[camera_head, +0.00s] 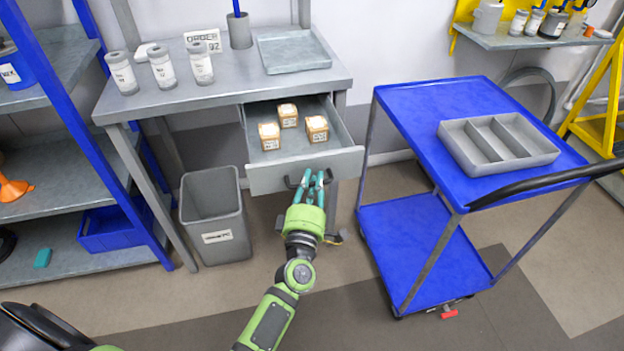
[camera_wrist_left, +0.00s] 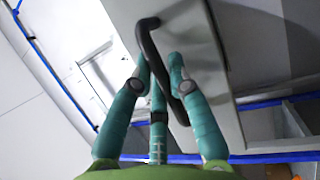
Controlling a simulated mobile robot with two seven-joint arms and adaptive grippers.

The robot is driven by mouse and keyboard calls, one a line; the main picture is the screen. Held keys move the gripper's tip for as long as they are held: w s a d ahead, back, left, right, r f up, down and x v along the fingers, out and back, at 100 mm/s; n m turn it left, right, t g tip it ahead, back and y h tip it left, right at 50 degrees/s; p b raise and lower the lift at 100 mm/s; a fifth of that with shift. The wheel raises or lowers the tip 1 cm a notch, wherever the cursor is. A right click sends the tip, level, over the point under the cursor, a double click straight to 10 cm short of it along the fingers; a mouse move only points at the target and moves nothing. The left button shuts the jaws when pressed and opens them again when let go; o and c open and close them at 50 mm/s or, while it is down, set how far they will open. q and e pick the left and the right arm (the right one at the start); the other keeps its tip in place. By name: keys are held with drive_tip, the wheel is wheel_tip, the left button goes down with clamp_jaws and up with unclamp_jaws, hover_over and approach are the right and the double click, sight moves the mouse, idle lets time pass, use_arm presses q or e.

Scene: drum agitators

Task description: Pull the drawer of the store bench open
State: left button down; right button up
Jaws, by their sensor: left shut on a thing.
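The store bench (camera_head: 235,92) stands at the back. Its grey drawer (camera_head: 305,172) is pulled out, with three small boxes (camera_head: 288,115) inside that have pale tops and white labels. The dark bar handle (camera_head: 291,183) is on the drawer front. My left gripper (camera_head: 313,181) is at the handle, its teal fingers shut on it. In the left wrist view the fingers (camera_wrist_left: 160,75) close around the handle (camera_wrist_left: 150,42), against the pale drawer front (camera_wrist_left: 190,35). My right gripper is not seen.
A grey bin (camera_head: 215,215) stands under the bench, left of the drawer. A blue cart (camera_head: 450,110) with a divided grey tray (camera_head: 497,143) stands close on the right. A blue-framed shelf (camera_head: 60,155) is at left. Floor in front is clear.

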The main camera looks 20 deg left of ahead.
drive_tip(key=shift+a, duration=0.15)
use_arm(q)
drive_tip(key=c, duration=1.4)
unclamp_jaws()
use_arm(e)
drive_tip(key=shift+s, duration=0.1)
use_arm(q)
drive_tip(key=shift+s, duration=0.15)
drive_tip(key=v, duration=1.1)
drive_tip(key=shift+s, duration=0.35)
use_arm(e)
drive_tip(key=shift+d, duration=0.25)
